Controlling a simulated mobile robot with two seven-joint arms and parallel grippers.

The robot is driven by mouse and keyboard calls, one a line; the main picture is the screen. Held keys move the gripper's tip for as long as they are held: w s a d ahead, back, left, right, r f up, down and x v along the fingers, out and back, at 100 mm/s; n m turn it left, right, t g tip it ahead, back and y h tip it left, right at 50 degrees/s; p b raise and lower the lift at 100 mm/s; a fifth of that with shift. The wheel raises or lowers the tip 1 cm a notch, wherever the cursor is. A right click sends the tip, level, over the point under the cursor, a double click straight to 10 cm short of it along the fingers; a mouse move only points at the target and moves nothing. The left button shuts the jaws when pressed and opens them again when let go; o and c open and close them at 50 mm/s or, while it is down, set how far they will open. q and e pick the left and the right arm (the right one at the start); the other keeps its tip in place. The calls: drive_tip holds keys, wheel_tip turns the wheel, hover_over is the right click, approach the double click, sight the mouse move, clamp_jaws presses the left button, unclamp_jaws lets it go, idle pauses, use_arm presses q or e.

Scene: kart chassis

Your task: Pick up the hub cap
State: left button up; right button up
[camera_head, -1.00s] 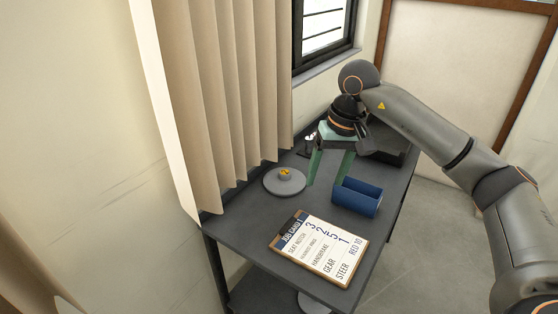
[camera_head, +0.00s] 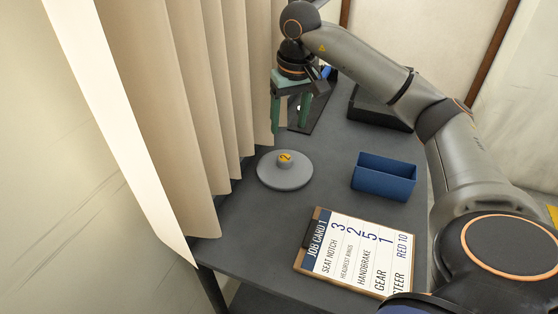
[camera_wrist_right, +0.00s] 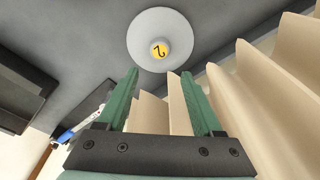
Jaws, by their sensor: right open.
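The hub cap (camera_head: 285,171) is a grey disc with a raised centre knob that bears a yellow mark with a black figure. It lies flat on the dark table near the curtain. In the right wrist view the hub cap (camera_wrist_right: 160,38) shows beyond the fingertips, a little above the middle. My right gripper (camera_head: 291,128) has green fingers that point down, open and empty, behind the hub cap and apart from it. Its two fingers also show in the right wrist view (camera_wrist_right: 153,78), with curtain seen between them. My left gripper is not in view.
A blue open box (camera_head: 384,178) stands right of the hub cap. A clipboard with a job card (camera_head: 362,252) lies at the front. A black tray (camera_head: 378,108) sits at the back. The beige curtain (camera_head: 165,100) hangs close along the table's left edge, near my right gripper.

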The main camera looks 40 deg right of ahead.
sight(285, 157)
drive_tip(key=f, duration=0.3)
drive_tip(key=w+f+b, duration=0.1)
drive_tip(key=f, duration=0.7)
drive_tip(key=shift+w+d+f, duration=0.1)
drive_tip(key=shift+w+d, duration=0.1)
drive_tip(key=shift+d, duration=0.05)
clamp_jaws()
